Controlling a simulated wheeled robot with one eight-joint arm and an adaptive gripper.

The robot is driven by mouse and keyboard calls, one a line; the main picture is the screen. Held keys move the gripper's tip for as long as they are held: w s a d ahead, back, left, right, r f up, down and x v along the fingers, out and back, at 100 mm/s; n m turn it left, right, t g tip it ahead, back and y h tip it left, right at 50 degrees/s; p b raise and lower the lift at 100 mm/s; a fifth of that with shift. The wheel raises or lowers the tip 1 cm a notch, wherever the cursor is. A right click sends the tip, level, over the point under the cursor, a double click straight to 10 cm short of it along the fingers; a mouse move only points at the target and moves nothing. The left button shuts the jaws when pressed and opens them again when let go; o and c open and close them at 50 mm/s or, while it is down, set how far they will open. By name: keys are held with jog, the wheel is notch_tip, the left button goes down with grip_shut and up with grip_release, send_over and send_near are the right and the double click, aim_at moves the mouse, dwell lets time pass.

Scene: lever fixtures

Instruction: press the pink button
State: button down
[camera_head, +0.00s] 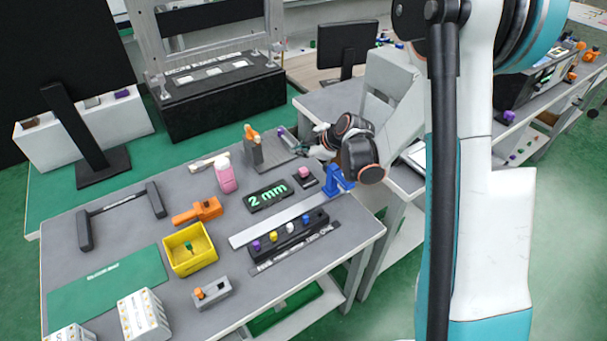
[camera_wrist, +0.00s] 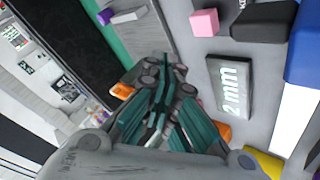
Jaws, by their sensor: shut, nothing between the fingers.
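The pink button (camera_head: 304,172) is a small block on a dark base near the table's right edge, right of the "2 mm" display (camera_head: 268,196). In the wrist view the pink button (camera_wrist: 204,22) shows at the top, beside its dark base (camera_wrist: 265,22); the display (camera_wrist: 230,88) is below it.
A blue part (camera_head: 338,182) stands close right of the button. A long ruler, a strip of coloured knobs (camera_head: 290,235) and a yellow bin (camera_head: 180,262) lie toward the front.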

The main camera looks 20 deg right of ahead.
aim_at(302, 172)
notch_tip(302, 172, down, 4)
jog(key=b, duration=0.3)
jog(key=shift+f, duration=0.25)
jog(key=shift+f, duration=0.1)
dwell(1.1)
jog(key=shift+f, duration=0.25)
